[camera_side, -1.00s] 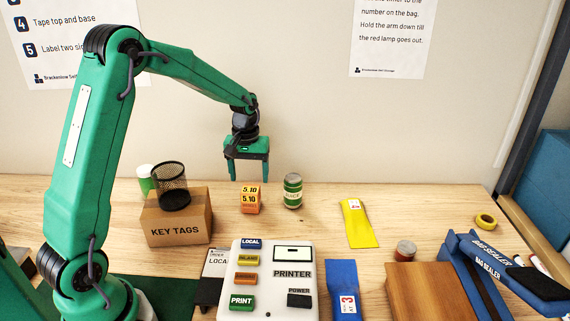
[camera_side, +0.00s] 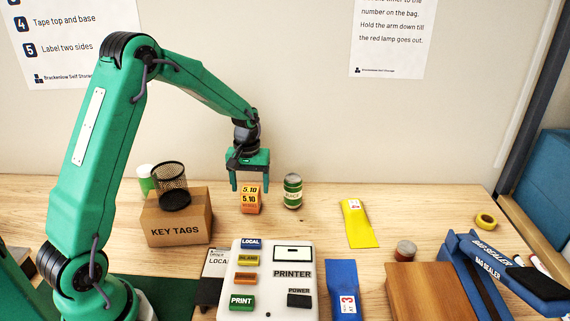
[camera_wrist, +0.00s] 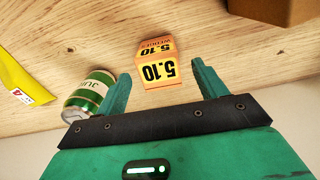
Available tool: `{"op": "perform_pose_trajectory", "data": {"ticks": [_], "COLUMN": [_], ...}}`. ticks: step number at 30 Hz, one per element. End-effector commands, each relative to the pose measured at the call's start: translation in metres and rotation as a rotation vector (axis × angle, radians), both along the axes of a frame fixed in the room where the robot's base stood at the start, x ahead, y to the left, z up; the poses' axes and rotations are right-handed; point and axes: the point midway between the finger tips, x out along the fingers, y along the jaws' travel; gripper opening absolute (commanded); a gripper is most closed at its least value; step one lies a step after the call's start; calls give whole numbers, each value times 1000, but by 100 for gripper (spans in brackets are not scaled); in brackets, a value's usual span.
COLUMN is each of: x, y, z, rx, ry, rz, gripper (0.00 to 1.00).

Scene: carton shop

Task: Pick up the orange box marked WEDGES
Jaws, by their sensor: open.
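The orange box (camera_side: 250,201) stands on the wooden table, near the back wall. It carries a large 5.10 on two faces and smaller lettering too small to read surely in the side view. In the wrist view the box (camera_wrist: 157,66) shows between and just beyond my fingertips. My gripper (camera_side: 250,189) is open and empty, pointing down above the box, with one finger to each side of it in the picture. In the wrist view my gripper (camera_wrist: 160,78) has the box apart from both fingers.
A green can (camera_side: 292,191) stands close to the right of the box; it also shows beside a finger in the wrist view (camera_wrist: 90,94). A KEY TAGS carton (camera_side: 179,232) with a wire cup (camera_side: 171,180) is left. A printer (camera_side: 268,275) is in front.

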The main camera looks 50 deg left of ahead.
Motion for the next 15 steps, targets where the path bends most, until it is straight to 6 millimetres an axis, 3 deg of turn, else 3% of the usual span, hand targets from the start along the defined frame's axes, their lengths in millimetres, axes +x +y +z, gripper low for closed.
{"op": "perform_pose_trajectory", "data": {"ticks": [9, 15], "x": [-1, 0], "y": [-1, -1], "z": [-36, -46], "rx": [-1, -1], "ry": [3, 1], "rz": [0, 0], "gripper": [71, 71]}}
